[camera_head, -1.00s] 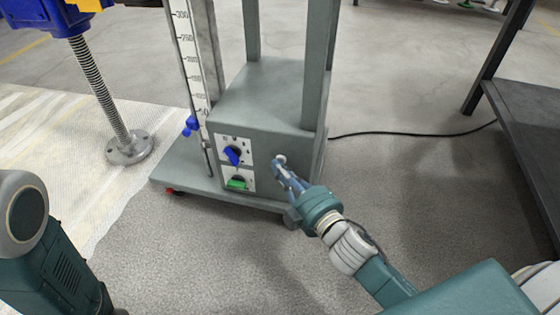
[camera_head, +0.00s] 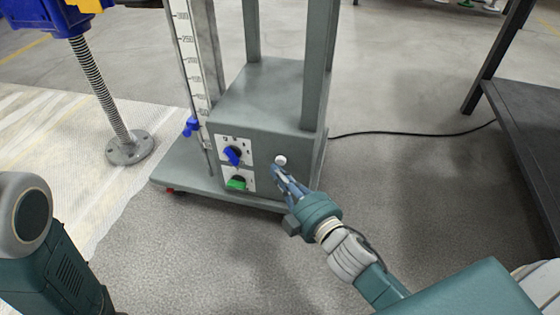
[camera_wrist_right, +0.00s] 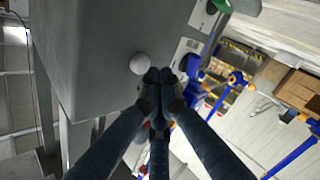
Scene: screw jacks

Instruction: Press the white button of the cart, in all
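The white button (camera_head: 281,160) is a small round knob on the front face of the grey cart (camera_head: 265,100), right of the blue and green switches. My right gripper (camera_head: 277,172) has its fingertips just below the button in the head view. In the right wrist view the white button (camera_wrist_right: 140,63) shows in full, just up and left of the fingertips (camera_wrist_right: 160,77). The fingers come together at the tips, with nothing held. Whether they touch the button is hard to tell, but a small gap seems to show. My left gripper is out of view.
The cart carries a blue rotary switch (camera_head: 232,155), a green switch (camera_head: 236,183) and a ruler (camera_head: 188,60). A dark table (camera_head: 530,120) stands at the right, and a black cable (camera_head: 410,134) runs to the cart. A screw jack (camera_head: 128,148) stands at the left.

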